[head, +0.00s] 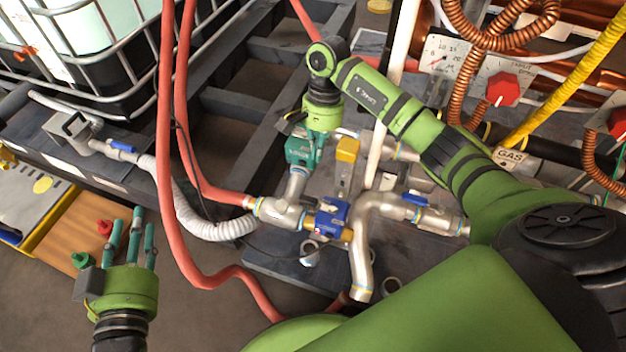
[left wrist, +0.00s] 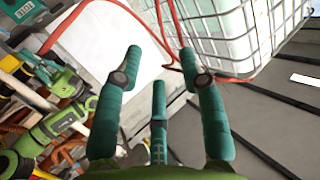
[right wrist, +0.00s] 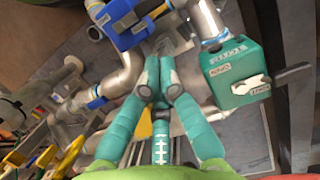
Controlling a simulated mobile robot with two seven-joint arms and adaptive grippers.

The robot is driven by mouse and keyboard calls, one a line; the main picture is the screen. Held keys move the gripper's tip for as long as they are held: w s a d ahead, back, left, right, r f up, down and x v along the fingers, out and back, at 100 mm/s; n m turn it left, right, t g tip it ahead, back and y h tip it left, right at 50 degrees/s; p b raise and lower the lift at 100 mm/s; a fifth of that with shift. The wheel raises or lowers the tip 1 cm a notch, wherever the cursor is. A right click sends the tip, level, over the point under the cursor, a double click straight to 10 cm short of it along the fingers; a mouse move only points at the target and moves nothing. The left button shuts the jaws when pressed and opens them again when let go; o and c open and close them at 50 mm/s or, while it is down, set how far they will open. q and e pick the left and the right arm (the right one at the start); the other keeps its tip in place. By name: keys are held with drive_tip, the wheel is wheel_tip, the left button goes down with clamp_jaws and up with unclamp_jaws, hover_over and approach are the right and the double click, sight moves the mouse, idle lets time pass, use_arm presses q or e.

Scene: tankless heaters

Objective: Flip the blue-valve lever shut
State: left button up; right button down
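A blue valve body (head: 332,215) sits on the metal pipework at centre in the head view, and shows at top left in the right wrist view (right wrist: 122,20). Small blue handles sit on a pipe to its right (head: 415,198) and on the far-left pipe (head: 122,147); I cannot tell which is the lever meant. My right gripper (head: 318,146) points down above the pipework beside a teal box (head: 298,152). In the right wrist view its fingers (right wrist: 158,62) are together, with nothing clearly held. My left gripper (head: 127,222) is open and empty, far left of the valve.
Red hoses (head: 168,180) and a white corrugated hose (head: 190,220) run between the grippers. A yellow box (head: 347,149) stands close to my right gripper. A caged tank (head: 85,60) is at back left. Gauges with red knobs (head: 503,89) and copper coils are at right.

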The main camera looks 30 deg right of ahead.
sight(308, 200)
use_arm(q)
drive_tip(key=s+d+r+m+t+h+b, duration=0.2)
drive_tip(key=r+t, duration=0.5)
drive_tip(key=r, duration=0.6)
drive_tip(key=s+d+h, duration=0.1)
drive_tip(key=s+h, duration=0.1)
drive_tip(key=h, duration=0.1)
drive_tip(key=shift+s+h, duration=0.15)
drive_tip(key=shift+h, duration=0.15)
use_arm(e)
drive_tip(key=x, duration=1)
